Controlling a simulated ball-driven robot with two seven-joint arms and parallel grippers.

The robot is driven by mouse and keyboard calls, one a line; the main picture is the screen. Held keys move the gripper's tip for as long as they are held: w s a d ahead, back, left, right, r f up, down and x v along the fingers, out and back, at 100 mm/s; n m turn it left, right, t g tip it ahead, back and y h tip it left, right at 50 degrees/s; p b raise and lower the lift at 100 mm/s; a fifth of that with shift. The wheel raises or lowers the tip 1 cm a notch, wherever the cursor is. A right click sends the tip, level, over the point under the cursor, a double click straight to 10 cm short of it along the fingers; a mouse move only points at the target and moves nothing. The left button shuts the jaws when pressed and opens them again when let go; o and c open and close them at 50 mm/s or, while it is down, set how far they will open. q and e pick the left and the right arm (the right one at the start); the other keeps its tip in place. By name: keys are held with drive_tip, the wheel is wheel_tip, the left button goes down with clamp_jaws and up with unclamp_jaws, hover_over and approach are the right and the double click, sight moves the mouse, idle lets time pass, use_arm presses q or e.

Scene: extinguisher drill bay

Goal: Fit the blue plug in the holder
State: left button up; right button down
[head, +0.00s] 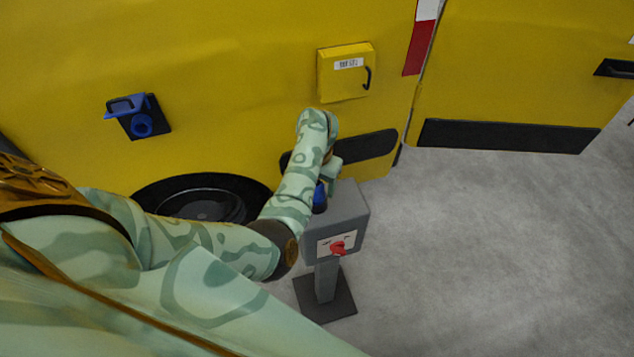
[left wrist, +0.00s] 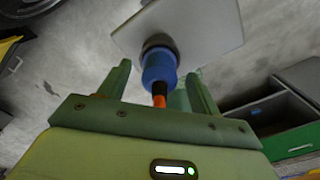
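The blue plug (head: 320,197) stands at the top of the grey box of a pedestal (head: 350,213), beside my left gripper (head: 331,172). In the left wrist view the plug (left wrist: 159,68) has a black collar at its far end, against a pale grey plate (left wrist: 205,25), and an orange stub towards me. My left gripper's fingers (left wrist: 158,76) stand on either side of the plug, with a visible gap at the left finger. How deep the plug sits is hidden. My right gripper is in neither view.
A yellow vehicle (head: 230,60) stands behind the pedestal, with a blue lidded socket (head: 140,120) and a small hatch (head: 345,75). A red knob (head: 337,247) is on the pedestal's front. Grey floor (head: 480,250) at the right is clear. A green-fronted container (left wrist: 298,148) shows in the wrist view.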

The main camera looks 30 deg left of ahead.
use_arm(q)
wheel_tip(320, 180, up, 16)
drive_tip(key=p, duration=0.5)
drive_tip(key=shift+r+p, duration=0.15)
drive_tip(key=shift+p, duration=0.15)
